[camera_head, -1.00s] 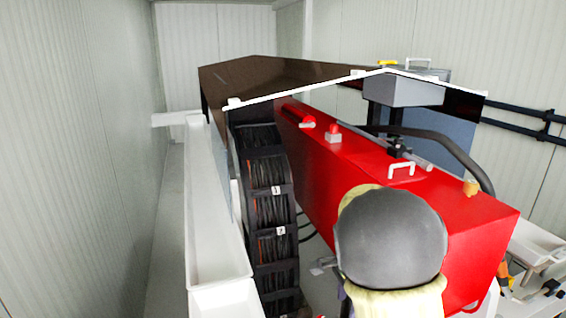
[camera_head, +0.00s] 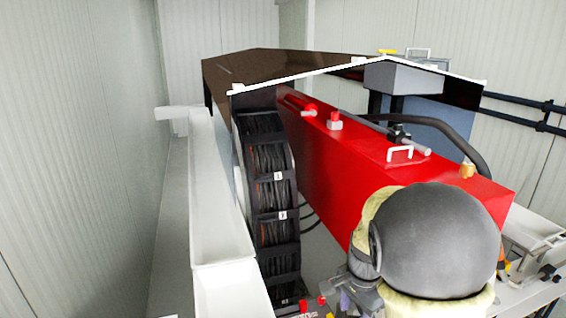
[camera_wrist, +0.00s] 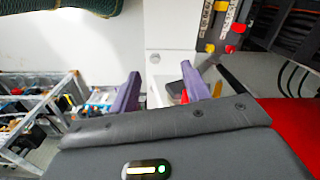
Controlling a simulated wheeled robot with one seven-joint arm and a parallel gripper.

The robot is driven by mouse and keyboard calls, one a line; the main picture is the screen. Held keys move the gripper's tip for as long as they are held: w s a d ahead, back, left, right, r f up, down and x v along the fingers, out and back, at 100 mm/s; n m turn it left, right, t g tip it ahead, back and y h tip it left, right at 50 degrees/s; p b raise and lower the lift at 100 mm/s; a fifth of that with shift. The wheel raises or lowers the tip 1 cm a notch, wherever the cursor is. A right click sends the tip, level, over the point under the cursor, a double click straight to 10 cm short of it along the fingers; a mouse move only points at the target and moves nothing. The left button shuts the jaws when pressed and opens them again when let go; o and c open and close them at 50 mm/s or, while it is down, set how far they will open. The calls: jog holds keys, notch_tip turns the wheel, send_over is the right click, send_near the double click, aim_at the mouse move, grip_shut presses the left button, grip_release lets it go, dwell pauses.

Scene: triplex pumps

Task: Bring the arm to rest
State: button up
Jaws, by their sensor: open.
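My gripper (camera_wrist: 162,88) shows in the wrist view with its two purple fingers apart and nothing between them. In the head view, my arm's large dark rounded joint fills the lower right, in front of the red machine body (camera_head: 400,170). Part of the wrist shows left of that joint, low in the picture, but the fingertips cannot be made out there. In the wrist view, a white surface with a small tray-like part lies behind the fingers; contact cannot be told.
The black cable carrier (camera_head: 272,190) stands left of the red body. A white trough (camera_head: 215,200) runs along the left wall. A metal rack (camera_wrist: 45,115) with mixed items shows in the wrist view. Red and yellow knobs (camera_wrist: 232,40) are near its top right. A narrow floor strip is free at left.

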jog(key=s+f+n+t+b, duration=0.2)
jog(key=s+f+n+b, duration=0.5)
jog(key=s+n, duration=0.4)
jog(key=shift+a+f, duration=0.45)
jog(key=shift+f, duration=0.15)
jog(key=shift+c, duration=0.5)
jog(key=shift+c, duration=0.7)
jog(key=shift+w, duration=0.15)
